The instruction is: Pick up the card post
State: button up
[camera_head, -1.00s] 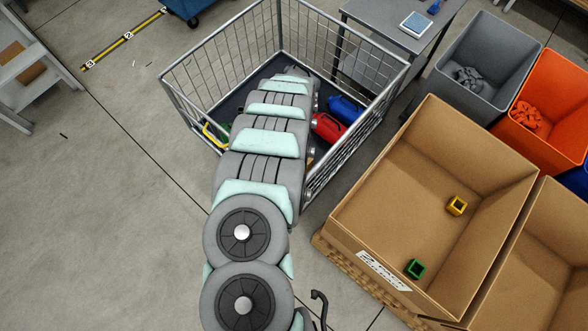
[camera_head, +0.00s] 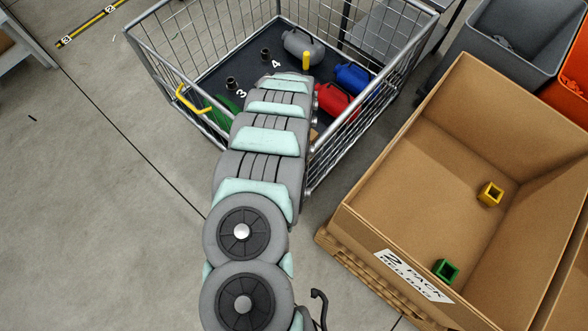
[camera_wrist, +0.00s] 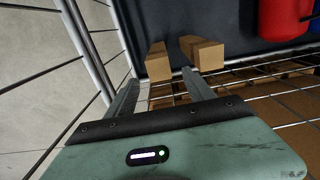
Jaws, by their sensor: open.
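In the wrist view, two brown cardboard-coloured pieces, a left one (camera_wrist: 158,62) and a right one (camera_wrist: 202,53), show on the dark floor of the wire cage, beyond the mesh. I cannot tell whether they are two parts of one card post. My gripper (camera_wrist: 160,76) is open, its two fingers apart and pointing toward these pieces, with nothing visible held between them. The fingertips look near the pieces, but the exact gap is unclear. In the head view, my arm hides the gripper, and only a small brown bit (camera_head: 313,135) shows beside the arm inside the cage.
The cage's wire wall (camera_wrist: 255,80) runs close beside my fingers. Red (camera_head: 336,101), blue (camera_head: 352,76) and grey (camera_head: 303,46) containers, a green item (camera_head: 222,111) and a yellow post (camera_head: 306,61) are in the cage. A large cardboard box (camera_head: 400,190) stands to the right.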

notch_tip(320, 180, down, 6)
jog(key=shift+r+b, duration=0.25)
jog(key=shift+b, duration=0.65)
jog(key=f+b, duration=0.1)
jog(key=f, duration=0.1)
jog(key=f+b, duration=0.2)
jog(key=f, duration=0.1)
jog(key=shift+w+a+f, duration=0.15)
jog(key=shift+a+f, duration=0.05)
jog(key=shift+f, duration=0.05)
grip_shut()
